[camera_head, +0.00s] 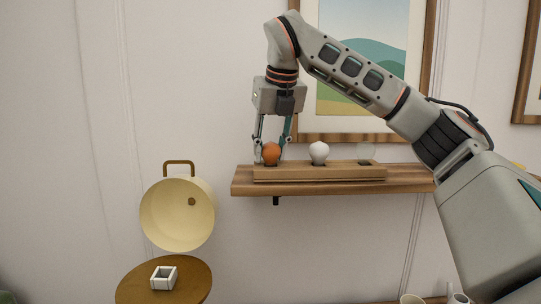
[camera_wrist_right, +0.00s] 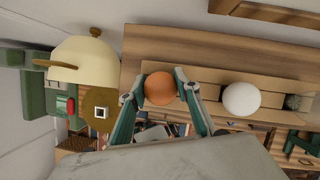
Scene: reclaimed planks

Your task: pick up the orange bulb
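The orange bulb (camera_head: 271,153) stands at the left end of a wooden rack (camera_head: 320,174) on a wall shelf. My right gripper (camera_head: 272,160) reaches down over it, one finger on each side. In the right wrist view, the orange bulb (camera_wrist_right: 160,88) sits between the fingertips of the right gripper (camera_wrist_right: 161,80). The fingertips are very close to its sides; I cannot tell whether they press on it. The bulb's base is hidden in the rack. My left gripper is not in view.
A white bulb (camera_head: 319,152) and a clear bulb (camera_head: 366,153) stand to the right in the same rack. The wooden shelf (camera_head: 410,178) extends right. A cream lamp shade (camera_head: 178,222) hangs left, above a round brown table (camera_head: 135,288) with a square white holder (camera_head: 164,278).

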